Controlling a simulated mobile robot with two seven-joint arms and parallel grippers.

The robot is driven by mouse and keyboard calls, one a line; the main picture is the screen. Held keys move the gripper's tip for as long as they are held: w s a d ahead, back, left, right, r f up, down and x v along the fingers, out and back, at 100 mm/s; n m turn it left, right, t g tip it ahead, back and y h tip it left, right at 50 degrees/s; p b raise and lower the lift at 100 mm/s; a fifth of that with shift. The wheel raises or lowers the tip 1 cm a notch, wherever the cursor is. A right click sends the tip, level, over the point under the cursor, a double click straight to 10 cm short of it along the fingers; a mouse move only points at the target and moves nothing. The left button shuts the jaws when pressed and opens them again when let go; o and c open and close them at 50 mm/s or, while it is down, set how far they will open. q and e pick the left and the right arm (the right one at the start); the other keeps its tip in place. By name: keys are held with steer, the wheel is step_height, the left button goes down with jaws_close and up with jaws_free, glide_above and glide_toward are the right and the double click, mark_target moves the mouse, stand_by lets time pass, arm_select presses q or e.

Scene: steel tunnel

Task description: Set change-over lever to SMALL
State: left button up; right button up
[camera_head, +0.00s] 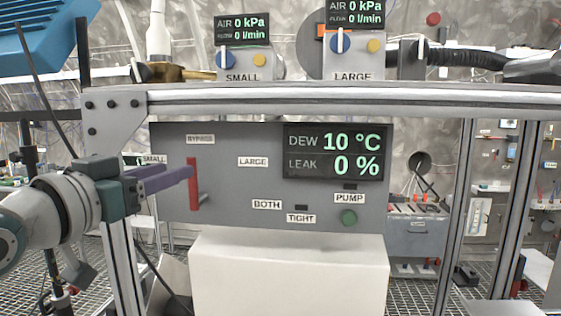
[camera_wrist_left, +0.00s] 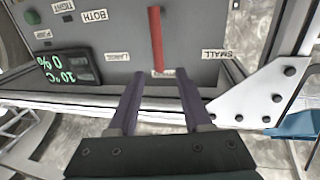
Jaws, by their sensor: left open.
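The red change-over lever (camera_head: 194,186) stands about upright on the grey panel (camera_head: 225,190), its upper end just below the BYPASS label (camera_head: 200,139). The SMALL label (camera_head: 153,159) is to its left, the LARGE label (camera_head: 253,161) to its right. My left gripper (camera_head: 190,172) reaches in from the left with its purple fingertips at the lever's upper part. In the left wrist view, turned over, the lever (camera_wrist_left: 156,38) ends in the gap between the open fingertips (camera_wrist_left: 160,73), clear of both fingers. My right gripper is not in view.
The panel display (camera_head: 336,152) reads DEW 10 °C and LEAK 0 %. A green button (camera_head: 349,217) sits under PUMP. A metal frame beam (camera_head: 350,98) runs above the panel, with a post at its left. A white box (camera_head: 290,270) stands below.

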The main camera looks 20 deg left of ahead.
mark_target(194, 200)
arm_select(q)
steer(key=shift+w+p, duration=0.8)
steer(key=shift+w, duration=2.35)
steer(key=c, duration=0.4)
jaws_close()
